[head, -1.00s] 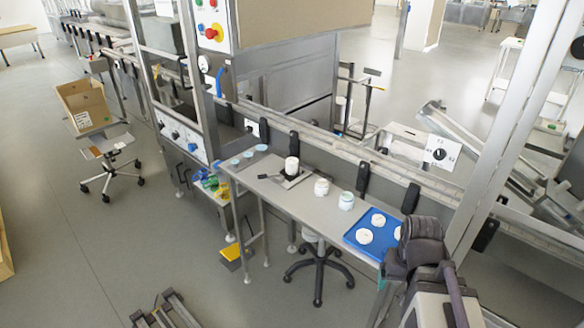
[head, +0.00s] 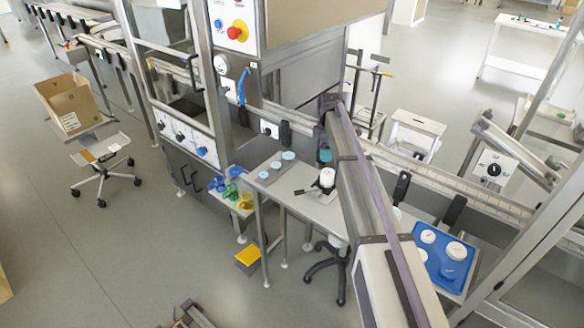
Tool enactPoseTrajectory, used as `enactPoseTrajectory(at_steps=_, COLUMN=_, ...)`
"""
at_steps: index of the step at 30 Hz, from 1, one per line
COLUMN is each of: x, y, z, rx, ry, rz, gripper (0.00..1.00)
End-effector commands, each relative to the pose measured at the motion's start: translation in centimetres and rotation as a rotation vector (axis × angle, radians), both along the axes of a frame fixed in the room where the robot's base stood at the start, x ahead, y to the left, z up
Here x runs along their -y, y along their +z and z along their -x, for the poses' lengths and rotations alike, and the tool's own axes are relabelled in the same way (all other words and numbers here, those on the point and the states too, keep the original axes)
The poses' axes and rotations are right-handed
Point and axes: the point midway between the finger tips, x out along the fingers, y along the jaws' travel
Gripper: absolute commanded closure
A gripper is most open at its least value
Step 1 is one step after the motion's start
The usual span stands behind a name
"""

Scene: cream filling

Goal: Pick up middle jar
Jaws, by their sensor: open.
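A white jar (head: 327,181) stands upright on a small dark-handled plate on the narrow metal table. My gripper (head: 324,157), with teal fingers, is open just above this jar. I cannot tell whether the fingers touch it. My arm crosses the table and hides the spot where a second white jar stood in the earlier view, between the jar on the plate and a pale blue jar. A sliver of the pale blue jar (head: 397,213) shows at the right edge of my arm.
A blue tray (head: 432,283) with several white round containers is at the table's right end. Small pale blue dishes (head: 276,165) lie at its left end. A conveyor rail (head: 480,195) with black upright brackets runs behind. Coloured pieces (head: 232,190) sit on a lower shelf to the left.

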Motion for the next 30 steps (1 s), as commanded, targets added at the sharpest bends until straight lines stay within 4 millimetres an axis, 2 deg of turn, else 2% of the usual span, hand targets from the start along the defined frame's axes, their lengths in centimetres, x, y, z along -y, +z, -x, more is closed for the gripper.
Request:
enactPoseTrajectory(at_steps=3, x=0.1, y=0.0, z=0.3, rx=-0.001, ry=0.137, rz=-0.001, gripper=0.15)
enactPoseTrajectory(at_steps=8, x=0.1, y=-0.3, z=0.4, rx=-0.001, ry=0.178, rz=-0.001, gripper=0.15)
enactPoseTrajectory(at_steps=11, x=0.1, y=-1.7, z=0.4, rx=-0.001, ry=0.176, rz=-0.001, gripper=0.15)
enactPoseTrajectory(at_steps=16, x=0.1, y=-5.4, z=0.4, rx=-0.001, ry=0.175, rz=-0.001, gripper=0.15)
enactPoseTrajectory(at_steps=18, x=0.1, y=-6.1, z=0.4, rx=-0.001, ry=0.175, rz=-0.001, gripper=0.15)
enactPoseTrajectory(at_steps=23, x=0.1, y=-6.0, z=0.5, rx=-0.001, ry=0.174, rz=-0.001, gripper=0.15)
enactPoseTrajectory(at_steps=30, x=0.2, y=-10.5, z=0.6, rx=-0.001, ry=0.174, rz=-0.001, gripper=0.15)
